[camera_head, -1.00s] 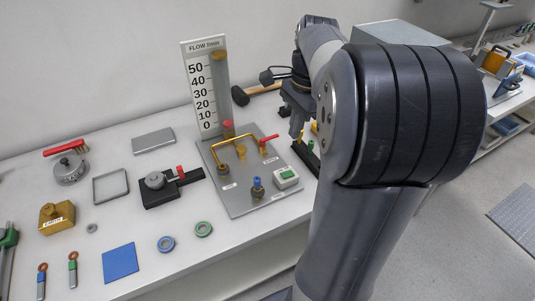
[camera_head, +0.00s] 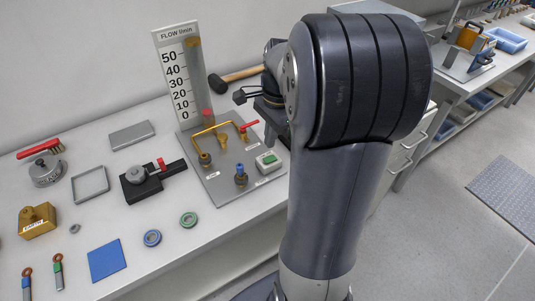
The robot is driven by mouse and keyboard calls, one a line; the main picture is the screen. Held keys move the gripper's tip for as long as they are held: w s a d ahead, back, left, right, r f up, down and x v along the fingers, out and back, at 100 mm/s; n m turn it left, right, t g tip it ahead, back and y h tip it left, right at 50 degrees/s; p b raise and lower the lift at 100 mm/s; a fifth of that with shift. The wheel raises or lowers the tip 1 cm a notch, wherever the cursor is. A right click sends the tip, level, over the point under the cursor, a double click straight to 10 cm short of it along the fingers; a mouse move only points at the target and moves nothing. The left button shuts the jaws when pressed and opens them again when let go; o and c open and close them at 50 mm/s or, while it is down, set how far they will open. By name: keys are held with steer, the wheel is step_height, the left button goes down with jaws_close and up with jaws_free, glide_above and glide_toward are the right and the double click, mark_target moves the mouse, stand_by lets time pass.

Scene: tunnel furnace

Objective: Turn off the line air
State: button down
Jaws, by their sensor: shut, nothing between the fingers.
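The air panel (camera_head: 218,182) is a grey plate on the bench with brass pipework (camera_head: 212,130). A red lever (camera_head: 249,126) sits at the pipe's right end, pointing up to the right. A red knob (camera_head: 206,114) is at the back, a blue-topped fitting (camera_head: 241,174) at the front, and a green button box (camera_head: 268,161) at the right. The flow gauge (camera_head: 180,75) stands behind, with an amber float near its top, above 50. My gripper (camera_head: 270,127) is shut and empty, just right of the red lever, partly hidden by my arm. Whether it touches the lever cannot be told.
A hammer (camera_head: 236,77) lies behind the panel. A black clamp-like fixture (camera_head: 152,181) with a red handle stands to its left. Two rings, a blue pad (camera_head: 107,260) and a brass block (camera_head: 37,220) lie further left. My arm covers the bench right of the panel.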

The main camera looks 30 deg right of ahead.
mark_target(267, 163)
steer(key=f, duration=0.4)
steer(key=a+f, duration=0.1)
steer(key=f, duration=0.1)
steer(key=shift+f, duration=0.25)
steer(key=shift+h, duration=0.3)
steer(key=shift+d+r, duration=0.3)
steer(key=shift+d, duration=0.45)
steer(key=shift+p, duration=0.3)
